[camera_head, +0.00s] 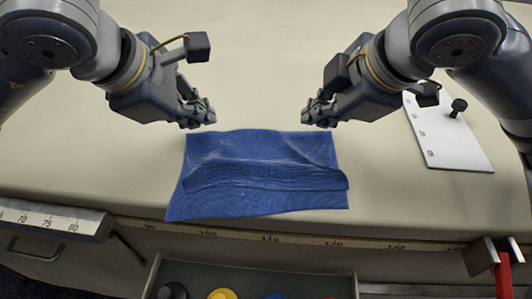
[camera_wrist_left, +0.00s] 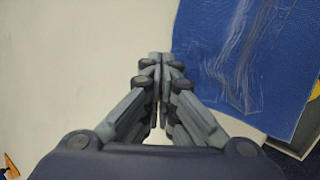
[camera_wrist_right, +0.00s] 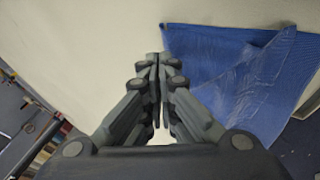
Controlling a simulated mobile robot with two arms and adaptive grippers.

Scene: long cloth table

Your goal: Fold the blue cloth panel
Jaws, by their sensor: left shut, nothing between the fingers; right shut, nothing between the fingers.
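The blue cloth panel (camera_head: 255,205) lies on the table near its front edge. A flap of it is folded over toward the front, with a wrinkled, raised edge across the middle and a single-layer strip showing in front. My left gripper (camera_head: 208,122) is shut and empty just beyond the cloth's far left corner. My right gripper (camera_head: 308,122) is shut and empty just beyond its far right part. The cloth also shows at the right of the left wrist view (camera_wrist_left: 215,50) and of the right wrist view (camera_wrist_right: 210,50). Neither gripper touches it visibly.
A white board with a black knob (camera_head: 450,135) lies at the right. A ruler strip (camera_head: 50,218) runs along the front left edge. An open drawer (camera_head: 250,275) with coloured round items sits below the front edge, and a red part (camera_head: 503,275) is at the right. The table behind the cloth is clear.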

